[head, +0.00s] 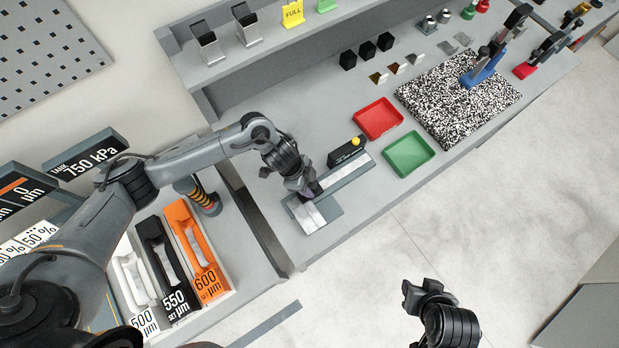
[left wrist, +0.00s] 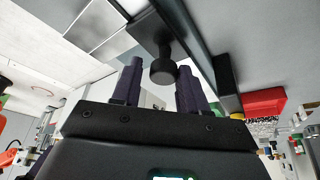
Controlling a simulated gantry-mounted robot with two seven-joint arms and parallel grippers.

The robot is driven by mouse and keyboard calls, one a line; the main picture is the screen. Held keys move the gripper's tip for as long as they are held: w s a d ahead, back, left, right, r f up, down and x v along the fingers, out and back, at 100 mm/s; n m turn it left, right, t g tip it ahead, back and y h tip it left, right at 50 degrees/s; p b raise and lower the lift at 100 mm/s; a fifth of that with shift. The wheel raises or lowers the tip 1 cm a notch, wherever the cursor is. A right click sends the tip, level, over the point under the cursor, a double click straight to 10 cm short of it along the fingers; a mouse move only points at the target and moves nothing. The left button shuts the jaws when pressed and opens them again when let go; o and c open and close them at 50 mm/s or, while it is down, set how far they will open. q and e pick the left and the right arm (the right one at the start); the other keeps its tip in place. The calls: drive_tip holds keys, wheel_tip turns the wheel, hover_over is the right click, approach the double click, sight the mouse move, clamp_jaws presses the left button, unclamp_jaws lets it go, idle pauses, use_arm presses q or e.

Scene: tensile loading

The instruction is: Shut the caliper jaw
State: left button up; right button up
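The caliper (head: 345,178) lies on the bench, a dark grey base with silver strips and a black display box (head: 345,152) with a yellow button. My left gripper (head: 311,192) is over its near-left end and covers part of it. In the left wrist view, a round black knob (left wrist: 163,71) on a dark block appears between the two purple-grey fingers of my left gripper (left wrist: 158,86). The fingers are apart, with gaps beside the knob; contact is not visible. My right gripper (head: 412,294) is over the floor at the bottom, away from the caliper; its fingers are unclear.
A red tray (head: 378,119) and a green tray (head: 409,154) lie right of the caliper, beside a speckled slab (head: 457,98). An orange holder (head: 197,250) and other labelled holders stand on the lower-left bench. The bench edge runs close to the caliper.

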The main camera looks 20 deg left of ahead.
use_arm(q)
drive_tip(key=shift+r, duration=0.1)
drive_tip(key=shift+a+r, duration=0.2)
drive_tip(key=shift+r, duration=0.35)
drive_tip(key=v, duration=0.9)
drive_tip(key=shift+r, duration=0.25)
drive_tip(key=shift+s+a+f, duration=0.1)
drive_tip(key=shift+s, duration=0.05)
idle(0.4)
